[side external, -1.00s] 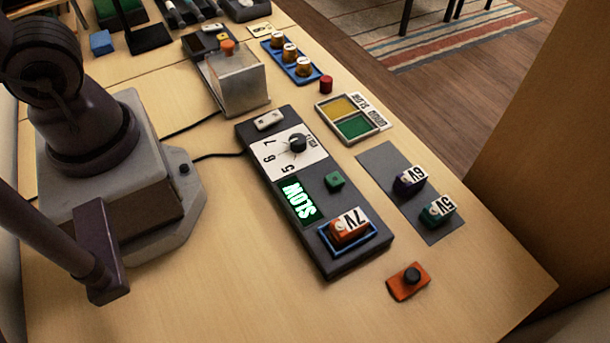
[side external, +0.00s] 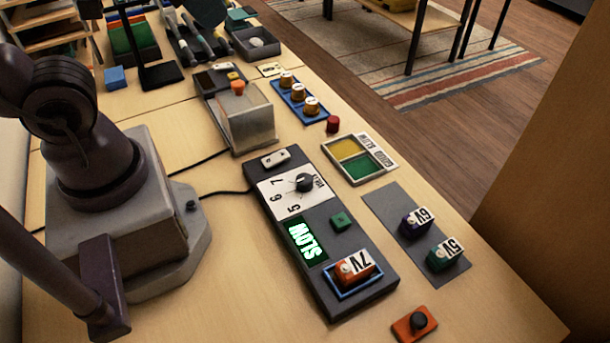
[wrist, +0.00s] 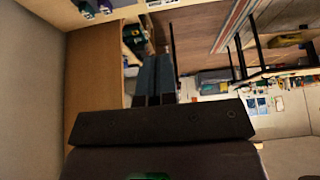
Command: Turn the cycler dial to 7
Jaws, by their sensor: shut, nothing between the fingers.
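The cycler (side external: 340,225) is a long dark box on the wooden table. Its black dial (side external: 305,183) sits on a white plate marked 5, 6 and 7. I cannot tell clearly which number the dial points at. A green display (side external: 306,243) reads SLOW. An orange servo block labelled 7V (side external: 352,268) sits in the blue frame on the cycler. My gripper (wrist: 155,62) shows in the wrist view, its two dark fingers together and empty, away from the dial. I cannot make it out in the side view.
A grey mat (side external: 395,205) beside the cycler holds 6V and 5V blocks. A yellow and green tray (side external: 360,160), an orange base with a black button (side external: 414,324) and a clear-sided box (side external: 243,118) stand nearby.

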